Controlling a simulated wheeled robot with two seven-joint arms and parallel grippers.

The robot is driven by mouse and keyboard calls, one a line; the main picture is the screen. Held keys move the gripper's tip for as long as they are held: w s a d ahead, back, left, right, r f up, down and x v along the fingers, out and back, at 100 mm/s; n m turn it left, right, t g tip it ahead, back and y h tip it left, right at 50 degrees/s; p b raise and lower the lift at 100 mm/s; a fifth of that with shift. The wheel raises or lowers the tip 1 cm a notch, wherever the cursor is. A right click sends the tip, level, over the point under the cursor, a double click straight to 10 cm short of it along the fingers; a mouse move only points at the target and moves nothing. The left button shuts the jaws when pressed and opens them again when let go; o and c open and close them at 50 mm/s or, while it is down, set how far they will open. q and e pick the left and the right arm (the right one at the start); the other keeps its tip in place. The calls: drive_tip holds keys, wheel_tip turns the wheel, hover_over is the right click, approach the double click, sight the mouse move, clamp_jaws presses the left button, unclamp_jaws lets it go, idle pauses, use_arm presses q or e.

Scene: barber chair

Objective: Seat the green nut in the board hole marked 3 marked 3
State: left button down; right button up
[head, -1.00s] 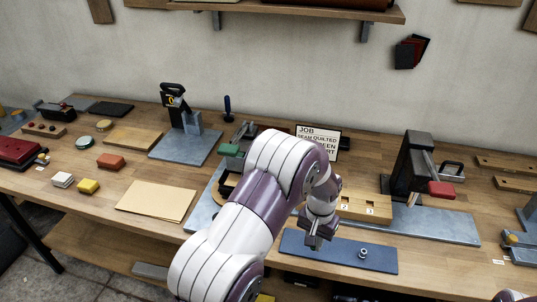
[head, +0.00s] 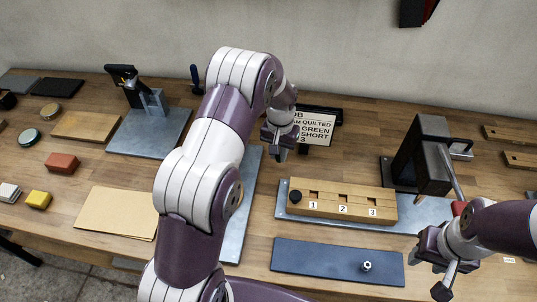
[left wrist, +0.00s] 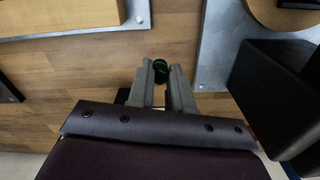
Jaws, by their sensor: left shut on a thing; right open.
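The green nut (left wrist: 160,70) shows in the left wrist view between the fingertips of my left gripper (left wrist: 160,78), which is shut on it. In the head view, my left gripper (head: 281,146) is above the table, behind and left of the board, in front of the job sign; the nut cannot be made out there. The wooden board (head: 326,200) has openings labelled 1, 2 and 3. The hole marked 3 (head: 375,200) is the rightmost, and looks empty. My right gripper (head: 441,266) is open and empty, right of the blue mat.
The board stands on a grey metal plate (head: 415,216). A black press (head: 420,155) rises behind its right end. A blue mat (head: 320,266) with a small silver post (head: 367,266) lies in front. The job sign (head: 312,127) stands behind. A tan folder (head: 117,212) lies left.

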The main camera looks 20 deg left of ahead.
sight(272, 169)
use_arm(q)
drive_tip(key=shift+w+a+f, duration=0.15)
drive_tip(key=shift+a+f, duration=0.3)
drive_tip(key=shift+a, duration=0.15)
drive_tip(key=shift+w+a+f, duration=0.15)
drive_tip(key=shift+a+f, duration=0.25)
drive_tip(key=shift+a, duration=0.2)
drive_tip(key=f, duration=0.1)
drive_tip(key=f+p, duration=0.1)
drive_tip(key=f, duration=0.1)
drive_tip(key=shift+s+d+f, duration=0.2)
drive_tip(key=shift+s, duration=0.05)
drive_tip(key=shift+w+a+f, duration=0.1)
drive_tip(key=shift+w+f, duration=0.05)
drive_tip(key=shift+f, duration=0.2)
drive_tip(key=c, duration=1)
unclamp_jaws()
drive_tip(key=shift+c, duration=0.2)
